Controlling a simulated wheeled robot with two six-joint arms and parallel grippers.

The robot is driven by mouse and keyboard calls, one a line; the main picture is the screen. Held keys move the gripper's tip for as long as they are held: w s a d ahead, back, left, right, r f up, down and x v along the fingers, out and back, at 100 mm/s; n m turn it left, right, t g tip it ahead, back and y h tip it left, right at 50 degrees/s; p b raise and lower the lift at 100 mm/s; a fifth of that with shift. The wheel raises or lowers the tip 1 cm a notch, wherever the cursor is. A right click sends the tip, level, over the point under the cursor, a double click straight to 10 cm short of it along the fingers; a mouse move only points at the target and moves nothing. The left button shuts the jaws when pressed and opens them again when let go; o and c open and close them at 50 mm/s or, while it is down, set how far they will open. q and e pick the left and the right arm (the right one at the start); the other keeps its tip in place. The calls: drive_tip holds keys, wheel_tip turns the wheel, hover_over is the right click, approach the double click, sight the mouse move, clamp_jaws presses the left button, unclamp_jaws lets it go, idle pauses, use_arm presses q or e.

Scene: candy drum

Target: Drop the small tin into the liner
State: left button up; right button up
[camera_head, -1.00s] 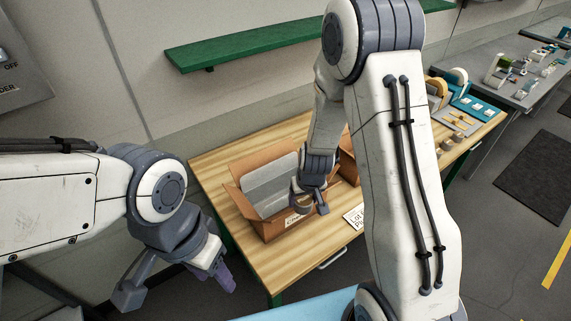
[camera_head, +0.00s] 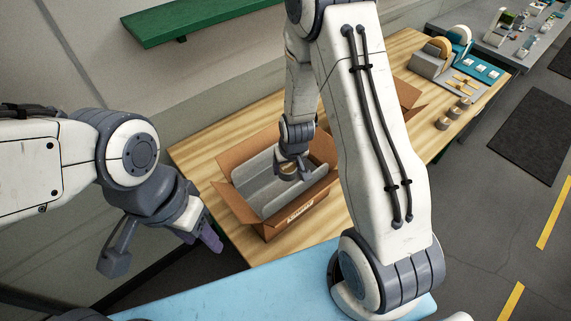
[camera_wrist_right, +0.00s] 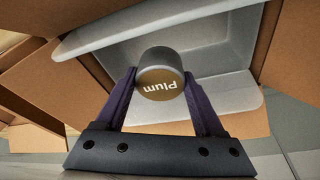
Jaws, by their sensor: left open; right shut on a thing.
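In the head view my right gripper (camera_head: 290,172) holds the tin over the open carton. The grey liner (camera_head: 255,180) lines the inside of the cardboard carton (camera_head: 265,230). In the right wrist view the pale liner (camera_wrist_right: 220,88) lies behind the tin. My left gripper (camera_head: 205,235) is open and empty, left of the carton.
The wooden table (camera_head: 240,132) bears the carton. A second open carton (camera_head: 405,95) is partly hidden behind my right arm. Several small tins (camera_head: 455,113) stand at the table's right part, near a grey and teal rack (camera_head: 470,70). A green shelf (camera_head: 205,15) hangs on the wall.

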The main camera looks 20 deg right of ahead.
sight(288, 177)
wheel_tip(288, 177, down, 5)
drive_tip(key=b, duration=0.3)
drive_tip(key=shift+f+b, duration=0.1)
drive_tip(key=shift+b, duration=0.25)
drive_tip(key=o, duration=1.4)
